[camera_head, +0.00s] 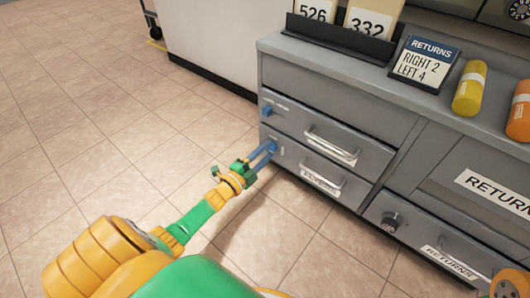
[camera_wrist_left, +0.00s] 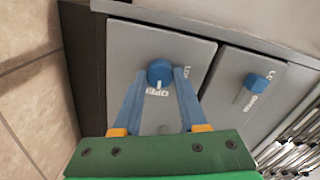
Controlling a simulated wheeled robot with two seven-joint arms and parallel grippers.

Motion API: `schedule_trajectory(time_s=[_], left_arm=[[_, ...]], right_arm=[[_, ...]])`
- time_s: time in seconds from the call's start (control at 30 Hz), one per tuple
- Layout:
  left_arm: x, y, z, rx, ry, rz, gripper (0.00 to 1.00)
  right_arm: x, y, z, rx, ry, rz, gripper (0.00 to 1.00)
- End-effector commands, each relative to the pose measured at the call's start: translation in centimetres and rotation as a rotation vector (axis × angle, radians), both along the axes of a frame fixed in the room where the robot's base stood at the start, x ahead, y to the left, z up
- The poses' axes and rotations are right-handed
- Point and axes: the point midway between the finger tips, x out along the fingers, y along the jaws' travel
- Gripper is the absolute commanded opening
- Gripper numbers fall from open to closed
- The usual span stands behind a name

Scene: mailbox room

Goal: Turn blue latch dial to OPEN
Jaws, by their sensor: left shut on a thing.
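The blue latch dial (camera_wrist_left: 160,73) sits on the lower left drawer (camera_wrist_left: 150,43) of the grey cabinet. The two blue fingers of my left gripper (camera_wrist_left: 160,80) lie on either side of it and are shut on it. A white mark on the dial points toward the OPEN lettering below it in the wrist view. In the head view my left gripper (camera_head: 267,153) reaches the drawer's left edge and hides most of this dial. A second blue dial (camera_head: 266,111) is on the upper drawer, and it also shows in the wrist view (camera_wrist_left: 258,81).
The drawers have metal handles (camera_head: 332,148). A black knob (camera_head: 391,222) is on a lower drawer to the right. A RETURNS sign (camera_head: 425,64), yellow (camera_head: 469,88) and orange (camera_head: 519,112) cylinders stand on top. The tiled floor (camera_head: 90,130) left of the cabinet is clear.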

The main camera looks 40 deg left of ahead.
Motion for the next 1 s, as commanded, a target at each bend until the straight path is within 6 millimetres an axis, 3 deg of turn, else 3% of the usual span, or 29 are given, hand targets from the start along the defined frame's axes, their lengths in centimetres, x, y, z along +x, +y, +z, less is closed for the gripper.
schedule_trajectory(time_s=[0.3, 0.83, 0.87, 0.97, 1.0], left_arm=[[-0.02, 0.01, -0.04, 0.105, -0.007, 0.0, 0.0], [-0.02, 0.0, -0.04, 0.127, -0.009, 0.0, 0.0], [-0.02, 0.0, -0.04, 0.127, -0.009, 0.0, 0.44], [-0.02, 0.0, -0.03, 0.126, -0.009, 0.0, 0.71], [-0.02, 0.0, -0.03, 0.126, -0.009, 0.0, 0.72]], right_arm=[[-0.21, 0.01, 0.07, -0.001, -0.009, 0.0, 0.5], [-0.31, 0.02, 0.12, -0.001, -0.013, 0.0, 0.5], [-0.29, 0.02, 0.11, -0.001, -0.012, 0.0, 0.5], [-0.21, 0.02, 0.08, -0.001, -0.009, 0.0, 0.5], [-0.17, 0.03, 0.05, -0.001, -0.007, 0.0, 0.5]])
